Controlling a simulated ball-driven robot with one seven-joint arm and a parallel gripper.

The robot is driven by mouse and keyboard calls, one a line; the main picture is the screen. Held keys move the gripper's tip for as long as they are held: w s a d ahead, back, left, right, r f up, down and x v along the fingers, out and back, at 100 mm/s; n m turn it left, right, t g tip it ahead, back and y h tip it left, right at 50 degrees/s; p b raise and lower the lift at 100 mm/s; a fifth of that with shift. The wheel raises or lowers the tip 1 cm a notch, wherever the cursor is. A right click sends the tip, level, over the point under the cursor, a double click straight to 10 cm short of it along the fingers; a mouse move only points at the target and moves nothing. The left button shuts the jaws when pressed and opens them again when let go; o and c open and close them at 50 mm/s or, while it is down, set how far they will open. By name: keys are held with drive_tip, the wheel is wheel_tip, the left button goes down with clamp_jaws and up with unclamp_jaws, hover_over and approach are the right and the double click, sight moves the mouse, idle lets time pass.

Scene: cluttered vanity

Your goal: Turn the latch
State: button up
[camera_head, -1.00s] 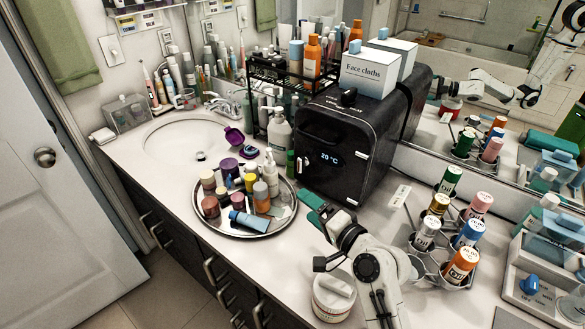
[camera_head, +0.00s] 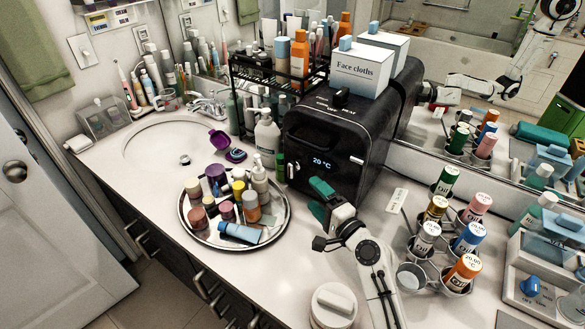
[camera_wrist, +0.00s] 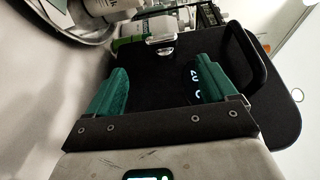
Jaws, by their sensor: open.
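The black warmer box (camera_head: 318,130) stands at the back of the counter, its front display (camera_head: 322,161) reading 20 °C. A small silver piece (camera_head: 291,170) sits at the front's left edge, and another (camera_head: 357,159) at the right edge; I cannot tell which is the latch. The wrist view shows one silver piece (camera_wrist: 161,40) beyond the fingers, with the display (camera_wrist: 196,86) partly behind the right finger. My gripper (camera_head: 319,199) has teal fingers, spread and empty (camera_wrist: 152,92), just in front of the box's lower front. It does not appear to touch either piece.
A round tray (camera_head: 186,223) of jars and bottles is left of my gripper. A wire rack (camera_head: 440,281) of oil bottles is to the right. A white lidded jar (camera_head: 333,306) stands beside my arm.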

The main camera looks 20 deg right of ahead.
sight(293, 173)
drive_tip(key=x, duration=1)
drive_tip(key=shift+w+a+r, duration=0.1)
drive_tip(key=shift+w+a, duration=0.05)
drive_tip(key=shift+a, duration=0.05)
drive_tip(key=shift+c, duration=0.5)
drive_tip(key=c, duration=1)
drive_tip(key=shift+o, duration=0.2)
